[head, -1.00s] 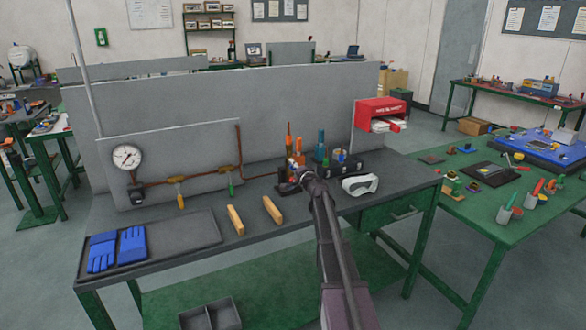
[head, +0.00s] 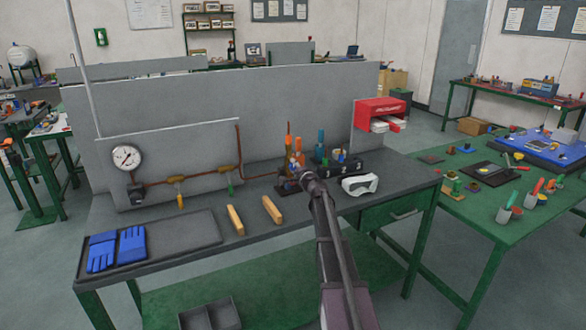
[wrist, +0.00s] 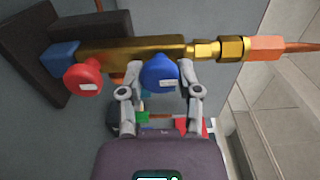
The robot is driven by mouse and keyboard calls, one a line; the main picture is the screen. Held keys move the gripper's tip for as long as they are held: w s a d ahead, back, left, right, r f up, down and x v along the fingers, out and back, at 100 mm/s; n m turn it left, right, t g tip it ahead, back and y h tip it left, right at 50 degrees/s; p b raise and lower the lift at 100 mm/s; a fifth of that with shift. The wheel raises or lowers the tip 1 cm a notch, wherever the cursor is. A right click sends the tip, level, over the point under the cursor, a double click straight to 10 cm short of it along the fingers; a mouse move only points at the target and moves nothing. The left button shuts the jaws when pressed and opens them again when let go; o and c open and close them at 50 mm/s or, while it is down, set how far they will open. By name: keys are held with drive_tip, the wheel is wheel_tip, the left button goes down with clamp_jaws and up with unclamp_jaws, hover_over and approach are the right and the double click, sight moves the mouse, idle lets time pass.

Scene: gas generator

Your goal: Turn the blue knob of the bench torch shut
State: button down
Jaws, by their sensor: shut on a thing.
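The bench torch (wrist: 130,50) shows in the wrist view as a brass body with a copper tip at the right, running across the top. Its blue knob (wrist: 158,72) sits on the body between the fingertips of my gripper (wrist: 158,80). The fingers are shut on the blue knob from both sides. A red knob (wrist: 83,76) is left of it, apart from the left finger. In the head view the torch stands on the grey bench beyond my arm, and my gripper (head: 294,172) is at it, small; the knob is largely hidden there.
A row of tools in a dark block (head: 342,165) and white goggles (head: 360,185) are right of the torch. A pressure gauge (head: 127,158) and copper pipe are on the panel at left. Two wooden blocks (head: 272,210), a tray (head: 190,238) and blue gloves (head: 132,244) lie in front.

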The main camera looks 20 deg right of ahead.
drive_tip(key=shift+c, duration=1.5)
unclamp_jaws()
drive_tip(key=shift+w, duration=0.1)
drive_tip(key=s, duration=1.2)
drive_tip(key=shift+d, duration=0.25)
